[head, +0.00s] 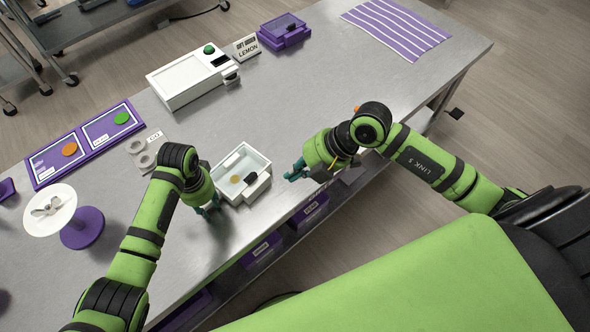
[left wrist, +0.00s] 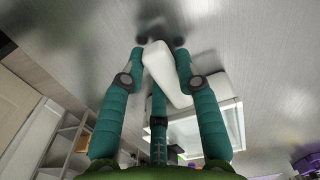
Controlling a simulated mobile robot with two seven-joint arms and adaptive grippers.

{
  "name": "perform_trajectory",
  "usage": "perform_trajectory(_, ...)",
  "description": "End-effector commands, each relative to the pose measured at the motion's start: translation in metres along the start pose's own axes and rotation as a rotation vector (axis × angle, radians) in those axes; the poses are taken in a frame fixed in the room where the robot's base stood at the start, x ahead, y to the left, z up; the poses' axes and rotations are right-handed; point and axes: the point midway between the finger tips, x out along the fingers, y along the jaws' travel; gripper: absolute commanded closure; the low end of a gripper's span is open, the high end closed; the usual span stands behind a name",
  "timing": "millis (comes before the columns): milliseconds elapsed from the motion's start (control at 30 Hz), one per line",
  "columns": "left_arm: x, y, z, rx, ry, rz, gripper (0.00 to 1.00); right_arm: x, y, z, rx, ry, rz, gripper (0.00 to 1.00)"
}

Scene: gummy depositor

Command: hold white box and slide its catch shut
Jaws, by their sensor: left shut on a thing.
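The white box (head: 260,161) is an open-topped tray on the steel table, between my two grippers. A small black part, perhaps its catch (head: 250,178), shows at its near right side, and a small yellow piece lies inside. My left gripper (head: 207,212) is at the box's near left corner. In the left wrist view its teal fingers (left wrist: 160,45) are closed around a white rounded piece (left wrist: 165,75), which looks like part of the box; the joint is partly hidden. My right gripper (head: 292,174) is right of the box, apart from it; its finger opening is too small to judge.
A white machine (head: 185,82) with a green button stands behind, next to a LEMON sign (head: 246,47) and a purple container (head: 284,34).

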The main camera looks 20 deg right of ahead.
Motion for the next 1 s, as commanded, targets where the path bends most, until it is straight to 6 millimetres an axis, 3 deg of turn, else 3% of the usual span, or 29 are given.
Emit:
perform_trajectory(300,-0.0001,-0.0005,0.0004,-0.001,-0.001,-0.001,0.83,0.0003,0.0002,0.0000,0.000,0.000,0.000,1.00)
perform_trajectory(333,-0.0001,-0.0005,0.0004,-0.001,-0.001,-0.001,0.56,0.0003,0.0002,0.0000,0.000,0.000,0.000,1.00)
perform_trajectory(367,-0.0001,-0.0005,0.0004,-0.001,-0.001,-0.001,0.44,0.0003,0.0002,0.0000,0.000,0.000,0.000,1.00)
perform_trajectory(400,-0.0001,-0.0005,0.0003,-0.001,-0.001,-0.001,0.40,0.0003,0.0002,0.0000,0.000,0.000,0.000,1.00)
perform_trajectory(633,-0.0001,-0.0003,0.0002,-0.001,-0.001,-0.001,0.40,0.0003,0.0003,-0.0001,0.000,0.000,0.001,1.00)
perform_trajectory(700,-0.0001,-0.0003,0.0002,0.000,0.000,-0.001,0.13,0.0003,0.0003,-0.0001,0.000,0.000,0.001,1.00)
perform_trajectory(733,-0.0001,-0.0003,0.0002,0.000,0.000,-0.001,0.04,0.0003,0.0002,-0.0001,0.000,0.000,0.001,1.00)
perform_trajectory(767,-0.0001,-0.0003,0.0002,0.000,0.000,-0.001,0.02,0.0003,0.0002,-0.0001,0.000,0.000,0.001,1.00)
perform_trajectory(1000,-0.0001,-0.0001,-0.0001,0.000,0.000,0.000,0.02,0.0003,0.0002,-0.0001,0.000,0.000,0.000,1.00)
